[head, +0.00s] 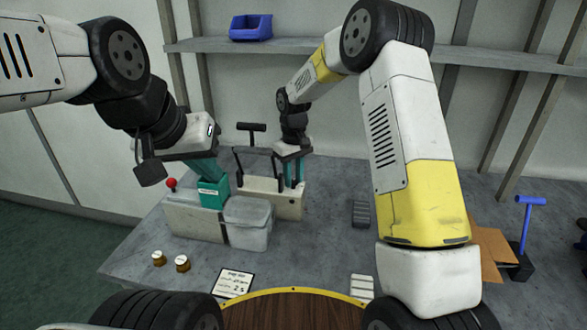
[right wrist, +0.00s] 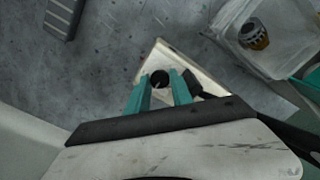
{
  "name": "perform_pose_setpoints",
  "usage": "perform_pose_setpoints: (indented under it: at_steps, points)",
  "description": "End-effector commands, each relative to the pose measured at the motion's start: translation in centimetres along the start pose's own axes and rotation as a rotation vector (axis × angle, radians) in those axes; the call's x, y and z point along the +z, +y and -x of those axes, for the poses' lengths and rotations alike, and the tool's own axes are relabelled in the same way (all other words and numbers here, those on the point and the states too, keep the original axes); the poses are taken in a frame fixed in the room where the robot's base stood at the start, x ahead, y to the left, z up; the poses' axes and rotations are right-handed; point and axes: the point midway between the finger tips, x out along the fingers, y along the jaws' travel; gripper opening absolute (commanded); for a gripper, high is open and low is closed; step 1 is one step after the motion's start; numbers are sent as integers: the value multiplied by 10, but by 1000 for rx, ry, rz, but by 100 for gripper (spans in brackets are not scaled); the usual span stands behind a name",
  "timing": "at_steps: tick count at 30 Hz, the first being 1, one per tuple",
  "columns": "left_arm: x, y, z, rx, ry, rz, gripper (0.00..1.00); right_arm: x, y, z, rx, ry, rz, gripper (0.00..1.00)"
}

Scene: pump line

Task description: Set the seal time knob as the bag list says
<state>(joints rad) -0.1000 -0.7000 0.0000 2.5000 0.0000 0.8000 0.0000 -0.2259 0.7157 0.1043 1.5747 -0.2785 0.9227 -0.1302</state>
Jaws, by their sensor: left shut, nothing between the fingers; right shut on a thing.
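The sealer (head: 272,200) is a pale machine with a black lever at the back of the table. In the right wrist view its pale face (right wrist: 150,60) carries a round black knob (right wrist: 160,78). My right gripper (right wrist: 163,92) is shut on this knob, a teal finger on each side. In the head view the right gripper (head: 294,172) is at the sealer's right end, and the knob is hidden. My left gripper (head: 207,172) is shut and empty, above a teal labelled block (head: 214,194). The bag list (head: 233,283) is a white card; its writing is too small to read surely.
A grey translucent bin (head: 248,222) stands in front of the sealer. Two brass-coloured pieces (head: 158,258) (head: 182,263) are at the table's left front. A dark ribbed block (head: 361,213) lies right of the sealer. A blue-handled tool (head: 527,225) stands at the far right.

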Motion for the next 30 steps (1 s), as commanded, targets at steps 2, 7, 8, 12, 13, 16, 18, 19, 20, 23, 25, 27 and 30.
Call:
perform_pose_setpoints:
  at_steps: [2,7,8,12,13,16,18,19,20,23,25,27,30]
  points:
    - [0,0,0,0,0,0,0,-1,0,2,1,5,-13,0]
    - [0,0,0,0,0,0,0,-2,0,2,1,5,-25,0]
    - [0,0,0,0,0,0,0,-2,0,2,1,5,-25,0]
    - [0,0,0,0,0,0,0,-2,0,2,1,5,-25,0]
    - [0,0,0,0,0,0,0,-2,0,2,1,5,-25,0]
    - [0,0,0,0,0,0,0,-2,0,2,1,6,-25,0]
    - [0,0,0,0,0,0,0,-2,0,2,1,5,-24,39]
    - [0,0,0,0,0,0,0,-2,0,2,1,5,-24,44]
    - [0,0,0,0,0,0,0,-1,0,1,1,5,-24,48]
    - [0,0,0,0,0,0,0,-1,0,1,1,3,-24,48]
    - [0,0,0,0,0,0,0,-1,0,1,0,3,-24,48]
    - [0,0,0,0,0,0,0,-1,0,0,0,2,-24,48]
    - [0,0,0,0,0,0,0,-1,0,4,1,3,-24,48]
